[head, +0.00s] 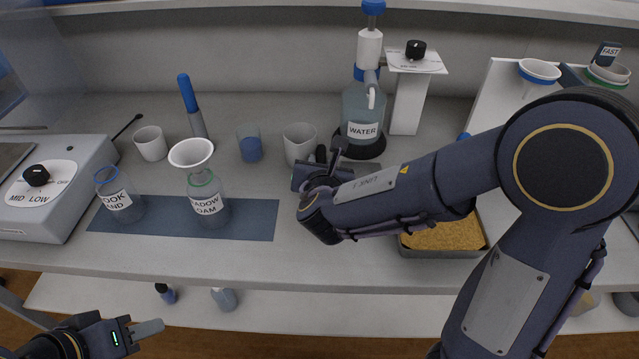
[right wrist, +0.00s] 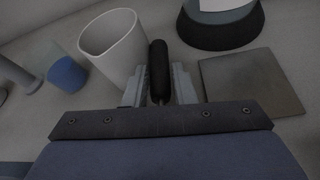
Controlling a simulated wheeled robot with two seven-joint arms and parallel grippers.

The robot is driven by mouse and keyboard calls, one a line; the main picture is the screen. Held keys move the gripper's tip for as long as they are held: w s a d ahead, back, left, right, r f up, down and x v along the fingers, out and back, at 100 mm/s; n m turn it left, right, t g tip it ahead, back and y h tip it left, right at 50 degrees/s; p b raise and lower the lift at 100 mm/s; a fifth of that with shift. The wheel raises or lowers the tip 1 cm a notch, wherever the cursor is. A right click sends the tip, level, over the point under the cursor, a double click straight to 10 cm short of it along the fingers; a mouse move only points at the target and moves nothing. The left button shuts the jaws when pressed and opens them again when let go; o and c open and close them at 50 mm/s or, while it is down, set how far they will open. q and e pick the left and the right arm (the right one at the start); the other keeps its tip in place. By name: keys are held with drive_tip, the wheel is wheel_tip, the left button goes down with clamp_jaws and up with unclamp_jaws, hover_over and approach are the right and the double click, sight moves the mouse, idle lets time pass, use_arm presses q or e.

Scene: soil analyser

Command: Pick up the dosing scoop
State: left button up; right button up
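The dosing scoop (right wrist: 158,68) shows as a black handle with a thin metal shaft below it. In the right wrist view the handle is between the two fingers of my right gripper (right wrist: 159,82), which appear to touch it on both sides. The scoop's bowl is hidden behind the gripper body. In the head view the black handle (head: 320,153) shows at my right gripper (head: 328,160), just in front of a white cup (head: 299,143). My left gripper (head: 148,329) is low at the left, in front of the bench, with nothing visible in it; its finger gap is unclear.
The water bottle (head: 362,108) on its dark base stands close behind my right gripper. A grey square plate (right wrist: 250,82) lies to its right. A funnel-topped bottle (head: 208,200) and another bottle (head: 120,199) stand on a blue mat (head: 255,219). A soil tray (head: 445,238) is partly behind my right arm.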

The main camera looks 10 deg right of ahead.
drive_tip(key=shift+c, duration=0.4)
clamp_jaws()
drive_tip(key=shift+s+r, duration=0.1)
drive_tip(key=shift+r, duration=0.05)
